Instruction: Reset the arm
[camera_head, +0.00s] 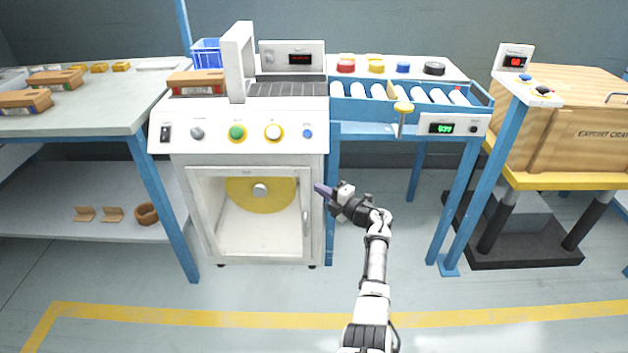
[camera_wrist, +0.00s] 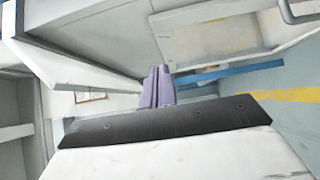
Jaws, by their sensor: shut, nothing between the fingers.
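My gripper (camera_head: 321,189) reaches forward from the bottom of the head view. Its purple fingers are shut with nothing between them. In the head view the fingertips appear beside the right edge of the white machine's (camera_head: 241,140) lower cabinet, near the door handle; I cannot tell whether they touch it. In the wrist view the shut purple fingers (camera_wrist: 159,86) point toward white panels, and a grey handle (camera_wrist: 290,12) shows at the top right.
A roller conveyor (camera_head: 365,106) stands right of the machine on blue legs. A brown crate (camera_head: 560,130) stands farther right. A table (camera_head: 85,122) with brown boxes is at the left. The floor in front, with a yellow line (camera_head: 200,317), is clear.

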